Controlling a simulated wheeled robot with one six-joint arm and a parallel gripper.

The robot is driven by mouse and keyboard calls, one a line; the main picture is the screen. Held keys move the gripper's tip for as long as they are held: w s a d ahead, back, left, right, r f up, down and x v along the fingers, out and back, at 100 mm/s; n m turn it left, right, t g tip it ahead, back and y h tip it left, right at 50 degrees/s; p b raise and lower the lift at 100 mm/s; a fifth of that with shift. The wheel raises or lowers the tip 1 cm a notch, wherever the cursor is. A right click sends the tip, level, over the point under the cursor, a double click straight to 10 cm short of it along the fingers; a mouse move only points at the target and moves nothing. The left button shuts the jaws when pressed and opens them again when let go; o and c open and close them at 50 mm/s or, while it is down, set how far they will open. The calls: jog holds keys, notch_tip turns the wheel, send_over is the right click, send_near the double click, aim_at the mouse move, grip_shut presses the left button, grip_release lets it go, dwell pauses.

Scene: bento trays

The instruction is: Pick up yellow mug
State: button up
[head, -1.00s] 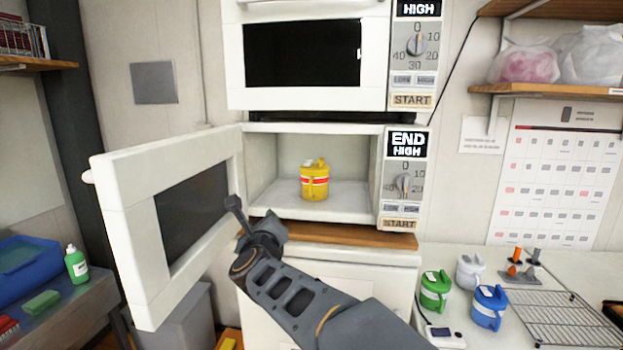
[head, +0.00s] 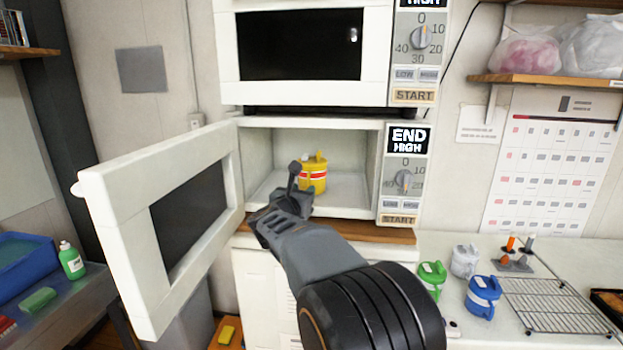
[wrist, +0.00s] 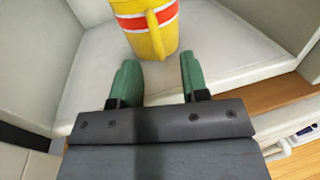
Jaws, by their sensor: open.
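The yellow mug (head: 318,178), with a red and white band, stands upright inside the open lower microwave (head: 352,185). In the wrist view the mug (wrist: 158,45) is ahead of my gripper, with its handle facing the gripper. My gripper (wrist: 158,75) is open, with green fingertips apart and nothing between them. The mug is just beyond the fingertips, slightly left of the middle of the gap. In the head view my gripper (head: 290,185) is at the microwave opening, and partly hides the mug's left side.
The microwave door (head: 165,225) stands open on the left. A second microwave (head: 300,90), shut, sits above. A green mug (head: 431,278), a white mug (head: 465,260) and a blue mug (head: 483,297) stand on the right counter beside a wire rack (head: 560,305). The cavity right of the yellow mug is free.

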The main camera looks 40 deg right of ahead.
aim_at(308, 186)
jog(key=p+x, duration=0.2)
jog(key=x, duration=0.2)
jog(key=shift+w+r, duration=0.1)
jog(key=shift+r, duration=0.05)
jog(key=shift+w+d+p, duration=0.3)
jog(key=shift+d+p, duration=0.1)
jog(key=shift+d, duration=0.05)
grip_shut()
